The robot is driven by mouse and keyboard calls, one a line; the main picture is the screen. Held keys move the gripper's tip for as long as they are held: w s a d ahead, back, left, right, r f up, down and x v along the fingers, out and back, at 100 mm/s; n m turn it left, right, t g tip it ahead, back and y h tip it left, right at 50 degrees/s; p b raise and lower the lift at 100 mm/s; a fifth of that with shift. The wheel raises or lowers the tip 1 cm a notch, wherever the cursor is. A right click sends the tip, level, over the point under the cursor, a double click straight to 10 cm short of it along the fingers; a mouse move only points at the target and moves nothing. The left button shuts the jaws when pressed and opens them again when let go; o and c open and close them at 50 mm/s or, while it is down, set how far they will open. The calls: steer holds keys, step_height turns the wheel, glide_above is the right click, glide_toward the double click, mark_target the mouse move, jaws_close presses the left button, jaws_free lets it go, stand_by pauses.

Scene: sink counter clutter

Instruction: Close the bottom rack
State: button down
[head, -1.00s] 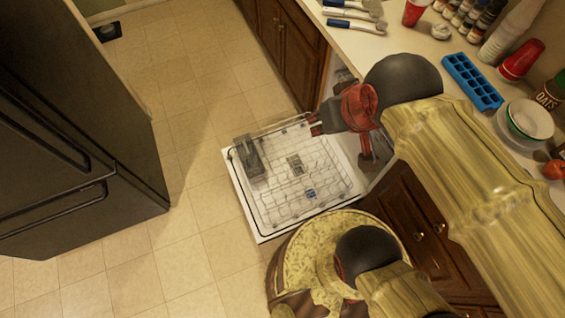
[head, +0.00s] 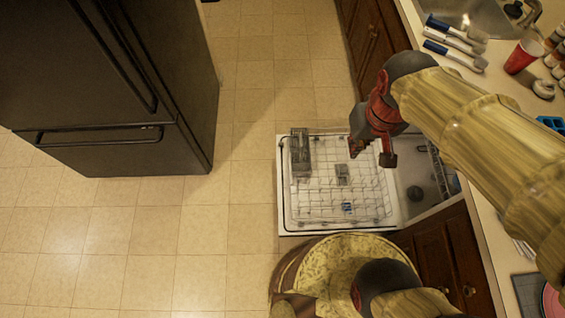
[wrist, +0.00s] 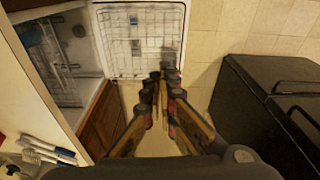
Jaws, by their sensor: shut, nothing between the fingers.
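The bottom rack (head: 330,205) is a pale wire rack pulled out over the open, lowered dishwasher door (head: 297,228). A grey basket (head: 300,155) stands at its upper left corner in the head view. The rack also shows at the top of the wrist view (wrist: 150,22). The dishwasher's inside (head: 418,178) opens to the right of the rack. My gripper (head: 372,155) is above the rack's upper right part in the head view, shut and empty. In the wrist view its fingers (wrist: 163,78) are close together, pointing toward the rack's edge; contact cannot be told.
A black fridge (head: 110,80) stands at the left, with clear tiled floor (head: 180,230) in front. The counter (head: 500,80) at the right holds brushes (head: 455,45) and a red cup (head: 523,55). Wooden cabinets (head: 370,40) flank the dishwasher.

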steer(key=w+a+f+n+g+h+b, duration=0.1)
steer(key=w+a+f+n, duration=0.1)
steer(key=w+a+f, duration=0.35)
steer(key=w+a+f+n+g, duration=0.1)
steer(key=w+a+f+g, duration=0.1)
steer(key=f, duration=0.7)
steer(key=w+a+f+n+g+h+b, duration=0.15)
steer(key=w+a+f, duration=0.25)
steer(key=f, duration=0.4)
steer(key=w+a+f+n+h, duration=0.1)
steer(key=w+a+f+n, duration=0.15)
steer(key=f, duration=0.85)
steer(key=w+a+f+n, duration=0.1)
steer(key=a+f+n, duration=0.25)
steer(key=f, duration=0.65)
steer(key=w+a+f+n+h, duration=0.15)
steer(key=a+f, duration=0.25)
steer(key=f, duration=0.7)
steer(key=w+a+f+n+t+y, duration=0.25)
steer(key=w+a+n, duration=0.25)
steer(key=w, duration=0.3)
steer(key=d+f+b, duration=0.4)
steer(key=d+f, duration=0.2)
steer(key=f, duration=0.3)
steer(key=shift+w+d+t, duration=0.3)
steer(key=shift+w+d, duration=0.05)
steer(key=shift+d, duration=0.05)
steer(key=shift+d+f+h, duration=0.1)
steer(key=shift+h, duration=0.15)
